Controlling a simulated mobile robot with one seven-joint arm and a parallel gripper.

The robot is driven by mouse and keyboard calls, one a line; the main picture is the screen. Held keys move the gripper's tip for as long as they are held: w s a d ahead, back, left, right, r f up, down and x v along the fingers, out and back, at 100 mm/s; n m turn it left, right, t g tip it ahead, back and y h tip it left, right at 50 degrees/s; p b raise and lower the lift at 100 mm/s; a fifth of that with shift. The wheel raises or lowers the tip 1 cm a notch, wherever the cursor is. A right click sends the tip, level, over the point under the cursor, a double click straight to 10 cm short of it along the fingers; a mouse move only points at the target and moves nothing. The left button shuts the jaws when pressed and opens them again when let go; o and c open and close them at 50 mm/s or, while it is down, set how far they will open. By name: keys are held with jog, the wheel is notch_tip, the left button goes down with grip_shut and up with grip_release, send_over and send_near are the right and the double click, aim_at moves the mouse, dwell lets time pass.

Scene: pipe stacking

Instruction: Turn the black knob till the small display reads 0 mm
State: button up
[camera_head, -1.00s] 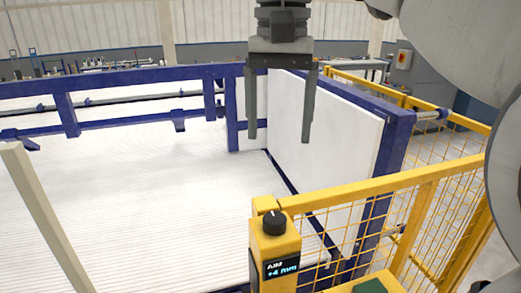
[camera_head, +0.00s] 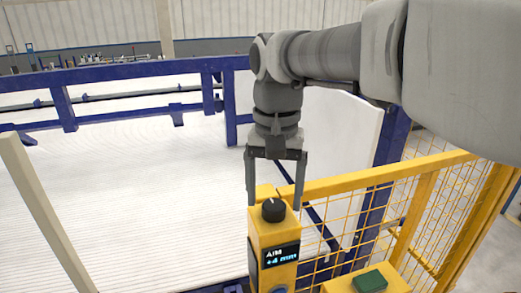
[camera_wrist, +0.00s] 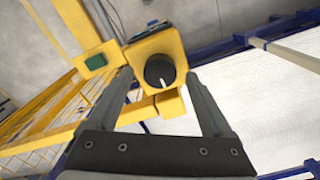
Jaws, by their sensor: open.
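The black knob (camera_head: 273,209) sits on top of a yellow post box, with a white pointer mark on it. The small display (camera_head: 281,256) on the front of the box reads "AIM +4 mm". My gripper (camera_head: 273,205) points down above and around the knob, its fingers apart. In the wrist view the knob (camera_wrist: 160,71) lies between the fingertips of my gripper (camera_wrist: 160,80), and no contact shows. The gripper is open and empty.
A yellow mesh fence (camera_head: 350,210) runs right from the post. A yellow box with a green top (camera_head: 370,281) stands lower right. A blue frame (camera_head: 120,72) surrounds the white ribbed stack (camera_head: 120,190) behind.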

jog(key=shift+f, duration=0.6)
grip_shut()
